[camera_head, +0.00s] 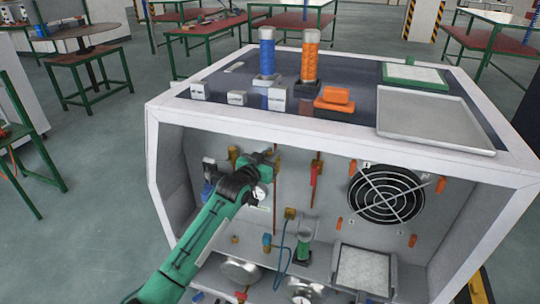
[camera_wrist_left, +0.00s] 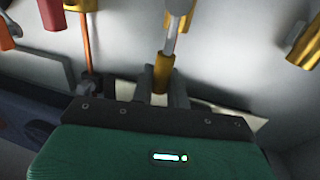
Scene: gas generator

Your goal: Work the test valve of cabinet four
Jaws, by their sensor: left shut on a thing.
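My left gripper (camera_head: 268,160) reaches into the open front of the white-framed cabinet (camera_head: 300,134), close to its back panel. In the left wrist view its fingers (camera_wrist_left: 160,88) are shut on a small brass-coloured valve part (camera_wrist_left: 162,68). A silver stem (camera_wrist_left: 171,38) runs from that part to a gold fitting (camera_wrist_left: 180,6). In the head view my gripper and wrist cover most of the held part. I cannot read a label showing which cabinet this is. My right gripper is not in view.
A copper pipe (camera_wrist_left: 86,45) and another brass fitting (camera_wrist_left: 305,48) flank the fingers. Right of the arm are a red-handled rod (camera_head: 314,180), a green-based glass vessel (camera_head: 304,245) and a round fan grille (camera_head: 386,194). Round silver pans (camera_head: 240,271) sit below.

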